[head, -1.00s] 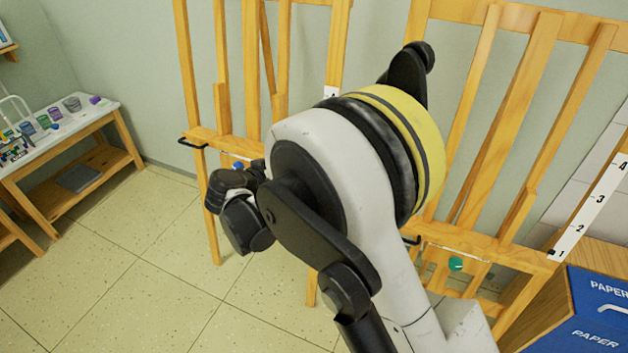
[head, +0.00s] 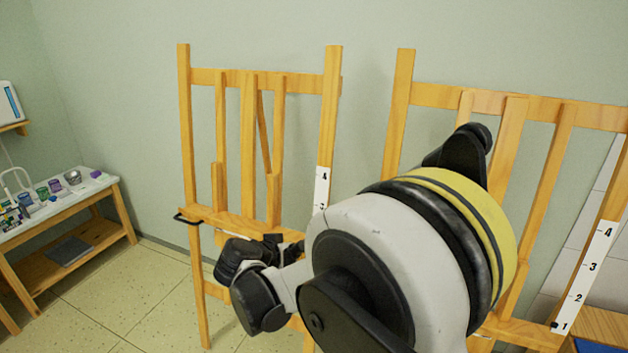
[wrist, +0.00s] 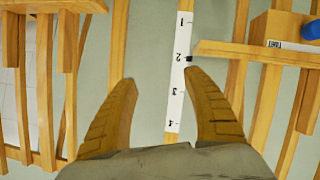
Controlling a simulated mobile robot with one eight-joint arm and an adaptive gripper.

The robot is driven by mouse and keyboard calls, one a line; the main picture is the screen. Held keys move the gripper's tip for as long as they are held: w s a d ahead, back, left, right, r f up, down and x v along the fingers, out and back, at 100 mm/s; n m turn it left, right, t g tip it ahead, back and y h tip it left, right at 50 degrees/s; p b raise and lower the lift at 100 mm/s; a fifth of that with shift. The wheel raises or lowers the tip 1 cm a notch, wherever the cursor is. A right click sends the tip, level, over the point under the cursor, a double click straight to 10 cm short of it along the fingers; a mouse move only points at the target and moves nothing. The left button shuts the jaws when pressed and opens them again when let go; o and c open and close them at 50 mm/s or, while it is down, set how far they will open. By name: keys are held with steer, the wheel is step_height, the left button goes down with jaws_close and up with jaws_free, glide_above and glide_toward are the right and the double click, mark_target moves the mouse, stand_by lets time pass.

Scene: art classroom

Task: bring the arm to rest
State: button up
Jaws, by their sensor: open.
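My gripper (wrist: 159,77) shows in the wrist view with its two brown, ridged fingers spread apart and nothing between them. Beyond the fingers are pale wall, wooden easel parts and a numbered white strip (wrist: 177,75). In the head view my arm fills the lower middle and right, with a white and black joint ringed in yellow. Its dark outer part points left in front of the left easel (head: 249,150). The fingers cannot be made out in the head view.
A second easel (head: 402,110) stands at the right, partly behind my arm. A low table (head: 100,183) with paint jars stands at the far left. A corner of something blue (head: 598,346) shows at bottom right. Tiled floor (head: 130,300) between table and left easel is clear.

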steer(key=s+d+r+g+y, duration=0.1)
steer(key=s+d+r, duration=0.25)
steer(key=d, duration=0.25)
steer(key=s+d+r+n+g+y, duration=0.1)
steer(key=s+d+r, duration=0.1)
steer(key=s+d, duration=0.3)
steer(key=s+d+r+g+y, duration=0.1)
steer(key=s+d+r, duration=0.2)
steer(key=d, duration=0.4)
steer(key=s+d+f+n+y, duration=0.1)
steer(key=s+d, duration=0.5)
steer(key=s, duration=1.1)
steer(key=shift+s+d+y, duration=0.15)
steer(key=shift+s+y, duration=0.25)
steer(key=shift+y, duration=0.5)
